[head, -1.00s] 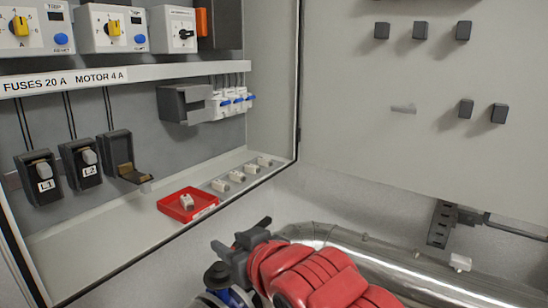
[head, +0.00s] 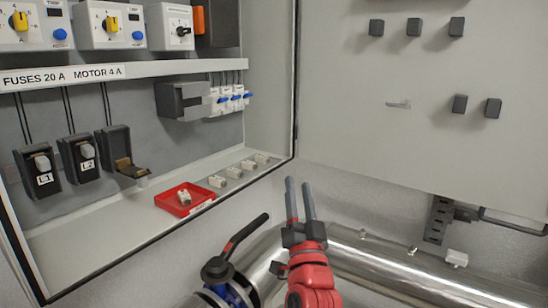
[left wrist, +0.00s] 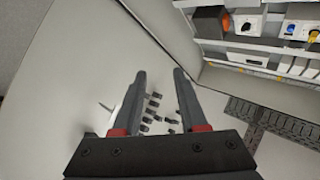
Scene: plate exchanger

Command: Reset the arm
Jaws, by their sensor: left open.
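My left gripper (head: 298,194) is open and empty in the head view. Its two grey fingers point up, in front of the silver pipe and below the cabinet's open door. The left wrist view shows the same gripper (left wrist: 159,78) with its fingers apart and nothing between them close by. The door's panel is beyond the fingertips. My red arm (head: 312,280) rises from the bottom of the head view. My right gripper is not in view.
The open door (head: 390,150) and silver pipe (head: 385,265) are near the arm. A valve with a black-and-red lever (head: 243,238) stands left. The cabinet holds a red tray (head: 203,206) with a fuse, several loose fuses (head: 234,172), and an open fuse holder (head: 117,146).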

